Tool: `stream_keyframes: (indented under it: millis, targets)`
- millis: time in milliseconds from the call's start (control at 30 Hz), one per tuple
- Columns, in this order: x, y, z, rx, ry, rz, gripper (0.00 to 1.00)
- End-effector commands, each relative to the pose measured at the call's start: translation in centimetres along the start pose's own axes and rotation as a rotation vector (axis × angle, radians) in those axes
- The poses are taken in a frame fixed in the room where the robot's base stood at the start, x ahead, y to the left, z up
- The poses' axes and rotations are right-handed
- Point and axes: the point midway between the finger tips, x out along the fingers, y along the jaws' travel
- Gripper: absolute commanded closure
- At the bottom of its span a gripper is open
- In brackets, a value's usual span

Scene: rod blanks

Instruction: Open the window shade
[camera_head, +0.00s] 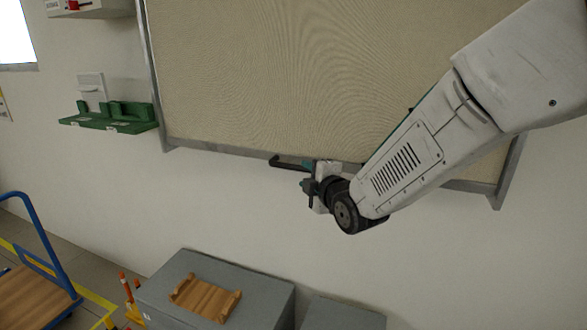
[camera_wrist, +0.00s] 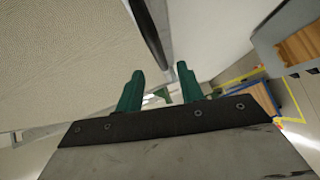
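The window shade (camera_head: 290,70) is a large beige panel on the wall, pulled down, with a grey bottom rail (camera_head: 215,150). It also fills the upper left of the wrist view (camera_wrist: 60,50). A dark handle (camera_head: 284,164) sticks out at the rail's middle. In the wrist view the handle (camera_wrist: 149,32) runs down toward the gap between my fingertips. My gripper (camera_head: 308,172) is at the right end of the handle as seen from the head. Its green fingers (camera_wrist: 159,82) are apart, with a gap between them. I cannot tell whether they touch the handle.
A green wall shelf (camera_head: 110,122) is left of the shade. Below stand a grey cabinet (camera_head: 255,292) with a wooden tray (camera_head: 205,299) on it, and a blue-handled cart (camera_head: 42,245) at left. The wall below the rail is clear.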

Motion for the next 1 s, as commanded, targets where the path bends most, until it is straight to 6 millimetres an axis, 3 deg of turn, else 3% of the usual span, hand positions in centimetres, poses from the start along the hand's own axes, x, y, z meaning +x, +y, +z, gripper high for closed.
stream_keyframes:
  millis: [500,867,900,1000]
  targets:
    - [7.0,0.0,-0.2,-0.009,0.005,0.009,0.62]
    - [7.8,0.1,-0.2,-0.009,0.005,0.009,0.62]
    - [7.8,0.1,-0.2,-0.009,0.005,0.009,0.65]
    - [7.8,0.1,-0.2,-0.009,0.005,0.009,0.93]
